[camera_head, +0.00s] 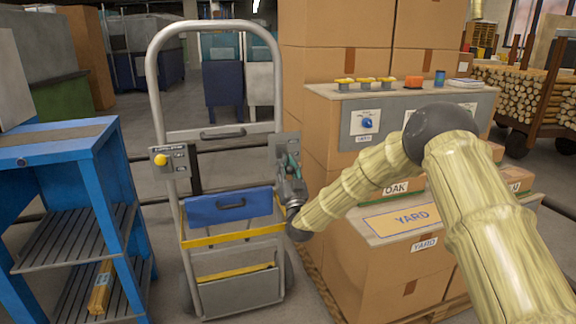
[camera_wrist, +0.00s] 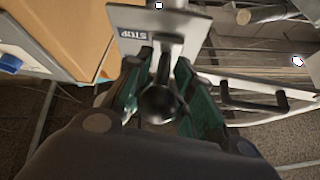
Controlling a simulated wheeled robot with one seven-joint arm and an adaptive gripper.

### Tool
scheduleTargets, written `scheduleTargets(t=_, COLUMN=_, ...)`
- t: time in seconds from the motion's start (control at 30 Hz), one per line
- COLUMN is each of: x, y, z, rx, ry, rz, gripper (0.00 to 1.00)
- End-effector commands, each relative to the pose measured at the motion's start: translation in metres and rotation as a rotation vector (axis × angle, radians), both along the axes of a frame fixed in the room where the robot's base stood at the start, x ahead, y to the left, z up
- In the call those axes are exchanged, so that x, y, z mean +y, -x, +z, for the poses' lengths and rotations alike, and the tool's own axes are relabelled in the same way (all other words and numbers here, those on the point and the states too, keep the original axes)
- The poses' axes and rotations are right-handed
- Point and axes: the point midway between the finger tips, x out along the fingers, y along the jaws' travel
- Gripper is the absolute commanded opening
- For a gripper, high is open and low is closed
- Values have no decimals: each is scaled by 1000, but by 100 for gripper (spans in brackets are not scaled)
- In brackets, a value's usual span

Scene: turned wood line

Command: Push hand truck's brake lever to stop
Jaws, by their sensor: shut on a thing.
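The hand truck (camera_head: 218,134) stands upright, a grey tubular frame with a blue panel and yellow strap. On its right upright is a grey plate (camera_head: 287,140); the wrist view shows this plate (camera_wrist: 190,24) with a blue STOP label (camera_wrist: 133,34). The brake lever (camera_wrist: 161,100), dark with a rounded end, stands out from the plate. My gripper (camera_head: 289,172) is at this plate. In the wrist view, the green-padded fingers of my gripper (camera_wrist: 163,72) are shut around the lever. In the head view my gripper hides most of the lever.
A second plate with a yellow knob (camera_head: 161,160) is on the hand truck's left upright. A blue shelf cart (camera_head: 122,180) stands close on the left. Stacked cartons (camera_head: 342,190) stand close on the right under my arm. Log carts (camera_head: 520,95) are farther back.

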Motion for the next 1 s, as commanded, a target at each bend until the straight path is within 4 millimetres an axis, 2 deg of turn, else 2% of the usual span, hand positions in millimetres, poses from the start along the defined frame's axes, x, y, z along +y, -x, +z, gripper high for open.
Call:
scheduleTargets(t=0.03, x=3, y=2, z=-11, rx=17, ry=6, rz=5, gripper=0)
scheduleTargets(t=0.07, x=3, y=2, z=-11, rx=17, ry=6, rz=5, gripper=29)
scheduleTargets(t=0.1, x=3, y=2, z=-10, rx=17, ry=5, rz=6, gripper=35)
scheduleTargets(t=0.43, x=-1, y=1, z=-2, rx=6, ry=2, rz=0, gripper=35)
scheduleTargets(t=0.53, x=0, y=0, z=6, rx=4, ry=2, rz=0, gripper=35)
scheduleTargets(t=1.0, x=1, y=1, z=78, rx=5, ry=2, rz=2, gripper=35)
